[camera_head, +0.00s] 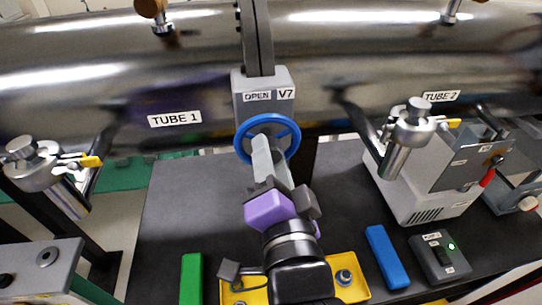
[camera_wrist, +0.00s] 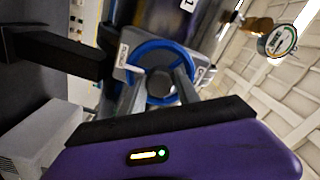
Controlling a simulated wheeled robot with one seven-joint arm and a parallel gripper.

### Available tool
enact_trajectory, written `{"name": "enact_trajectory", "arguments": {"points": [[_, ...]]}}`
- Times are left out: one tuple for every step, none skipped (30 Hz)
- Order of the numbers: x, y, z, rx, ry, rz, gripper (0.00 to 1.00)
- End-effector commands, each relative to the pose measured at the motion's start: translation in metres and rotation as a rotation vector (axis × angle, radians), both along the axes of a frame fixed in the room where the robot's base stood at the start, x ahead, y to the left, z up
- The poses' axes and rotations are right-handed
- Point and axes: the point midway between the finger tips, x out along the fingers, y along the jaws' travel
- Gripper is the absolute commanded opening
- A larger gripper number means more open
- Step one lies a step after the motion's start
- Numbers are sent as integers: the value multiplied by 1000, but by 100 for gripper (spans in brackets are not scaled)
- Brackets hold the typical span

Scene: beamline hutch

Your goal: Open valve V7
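Valve V7 is a grey housing (camera_head: 263,97) labelled "OPEN" and "V7", with a blue handwheel (camera_head: 241,148) on its front, in the middle of the head view. The blue handwheel also shows in the wrist view (camera_wrist: 154,45), facing the camera. My gripper (camera_head: 266,146) reaches up to the wheel, its fingertips at the wheel's centre. In the wrist view my gripper's two grey fingers (camera_wrist: 160,84) stand apart, with the wheel's middle between them. I cannot tell whether they touch the wheel. The fingers hide part of the wheel.
A shiny beam tube runs across behind, labelled "TUBE 1" (camera_head: 174,118) and "TUBE 2" (camera_head: 441,96). On the dark bench are a green block (camera_head: 191,278), a blue block (camera_head: 387,257), a yellow tray (camera_head: 352,267), a control box (camera_head: 440,257) and a pump unit (camera_head: 430,185).

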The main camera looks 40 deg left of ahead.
Motion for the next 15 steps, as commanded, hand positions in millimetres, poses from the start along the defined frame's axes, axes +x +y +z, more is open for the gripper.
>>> {"name": "enact_trajectory", "arguments": {"points": [[0, 0, 0, -1, 1, -1, 0], [0, 0, 0, -1, 1, -1, 0], [0, 0, 0, -1, 0, -1, 0], [0, 0, 0, -2, -1, -1, 0], [0, 0, 0, -3, -3, -1, 0], [0, 0, 0, -6, -6, -1, 0], [0, 0, 0, -8, -9, -1, 0], [0, 0, 0, -12, -13, -1, 0], [0, 0, 0, -18, -20, -1, 0], [0, -1, 0, -25, -26, -1, 0], [1, -1, 0, -31, -35, -2, 0], [1, -1, 0, -42, -47, -2, 0], [1, -1, 0, -51, -59, -2, 0], [1, -1, 0, -63, -72, -2, 0], [1, -1, 0, -79, -91, -2, 0]]}}
